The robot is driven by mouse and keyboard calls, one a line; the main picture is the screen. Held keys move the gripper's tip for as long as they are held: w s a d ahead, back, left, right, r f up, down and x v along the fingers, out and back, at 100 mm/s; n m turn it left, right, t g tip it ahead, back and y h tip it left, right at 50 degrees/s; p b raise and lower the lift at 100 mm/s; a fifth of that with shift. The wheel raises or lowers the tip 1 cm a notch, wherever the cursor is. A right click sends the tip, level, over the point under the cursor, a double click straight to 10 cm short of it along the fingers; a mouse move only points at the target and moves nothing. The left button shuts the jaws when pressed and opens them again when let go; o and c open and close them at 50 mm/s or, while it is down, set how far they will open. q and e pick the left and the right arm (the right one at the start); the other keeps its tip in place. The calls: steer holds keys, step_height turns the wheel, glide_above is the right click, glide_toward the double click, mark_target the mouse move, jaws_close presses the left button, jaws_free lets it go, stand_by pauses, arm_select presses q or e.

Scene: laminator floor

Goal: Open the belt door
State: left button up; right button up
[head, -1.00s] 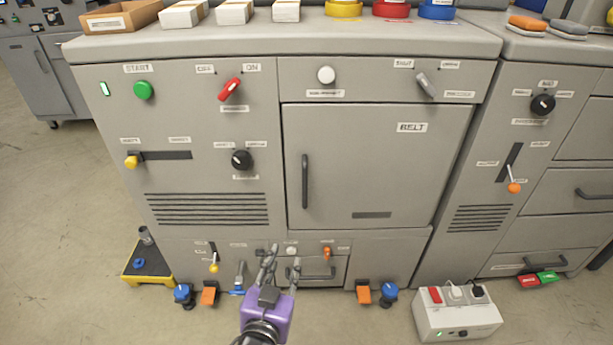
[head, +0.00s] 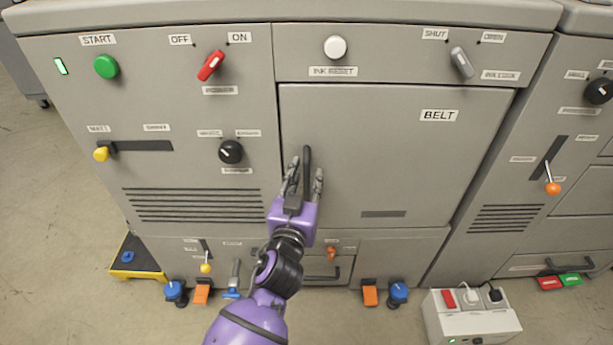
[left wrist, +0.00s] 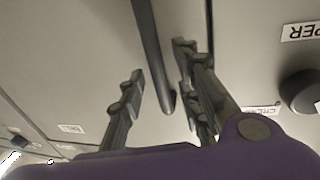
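The belt door (head: 420,160) is a flat grey panel labelled BELT, and it looks closed in its frame. Its dark vertical handle (head: 307,156) is near the door's left edge. My left gripper (head: 304,170) is purple with grey fingers and is at the handle's height. In the left wrist view its fingers (left wrist: 158,78) are apart, and the handle (left wrist: 148,40) shows between them; contact is not visible. The hand hides the handle's lower part in the head view. A grey lever (head: 461,62) sits above the door between SHUT and OPEN labels, its upper end leaning left. My right gripper is not in view.
Left of the door are a green START button (head: 106,67), a red switch (head: 211,65) and a black knob (head: 231,151). A white power box (head: 470,318) stands on the floor at right.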

arm_select(q)
steer(key=shift+w, duration=0.4)
jaws_close()
steer(key=shift+s, duration=0.1)
